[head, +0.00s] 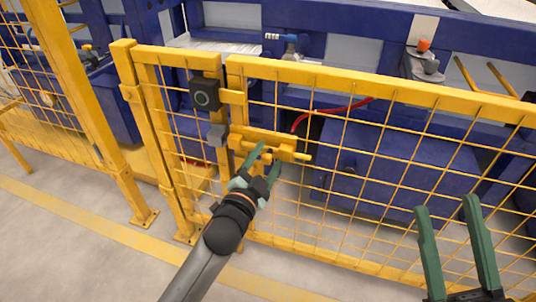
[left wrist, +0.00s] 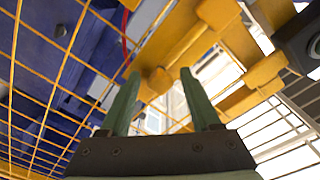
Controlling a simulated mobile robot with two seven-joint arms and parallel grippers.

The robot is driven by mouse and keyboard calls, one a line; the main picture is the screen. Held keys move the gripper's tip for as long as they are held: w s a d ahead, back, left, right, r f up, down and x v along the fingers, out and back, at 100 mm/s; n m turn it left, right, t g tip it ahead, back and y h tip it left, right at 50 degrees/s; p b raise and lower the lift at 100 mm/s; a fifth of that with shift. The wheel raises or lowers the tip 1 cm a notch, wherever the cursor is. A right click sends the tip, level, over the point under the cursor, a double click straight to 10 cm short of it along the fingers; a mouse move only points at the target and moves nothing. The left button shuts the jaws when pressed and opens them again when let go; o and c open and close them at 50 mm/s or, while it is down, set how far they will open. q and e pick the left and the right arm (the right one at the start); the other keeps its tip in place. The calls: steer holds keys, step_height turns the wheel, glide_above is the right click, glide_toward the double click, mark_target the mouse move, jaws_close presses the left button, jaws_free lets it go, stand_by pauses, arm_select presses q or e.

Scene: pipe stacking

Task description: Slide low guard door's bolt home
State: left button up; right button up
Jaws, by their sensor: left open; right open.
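The low guard door (head: 360,85) is a yellow frame with wire mesh, standing upright beside a narrow fixed panel (head: 180,62). Its yellow bolt (head: 262,138) is mounted near the door's left edge, with a rod end (head: 303,157) sticking out to the right. My left gripper (head: 268,153) is open just below the bolt. In the left wrist view, a yellow knob (left wrist: 160,80) shows between the fingertips (left wrist: 161,74); I cannot tell whether they touch it. My right gripper (head: 445,207) is open and empty at lower right.
A black box with a round face (head: 205,96) is fixed above the bolt on the left panel. Blue machinery (head: 395,165) and a red hose (head: 335,108) lie behind the mesh. The grey floor (head: 110,265) in front is clear.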

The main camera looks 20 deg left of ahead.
arm_select(q)
jaws_close()
stand_by(0.6)
stand_by(0.9)
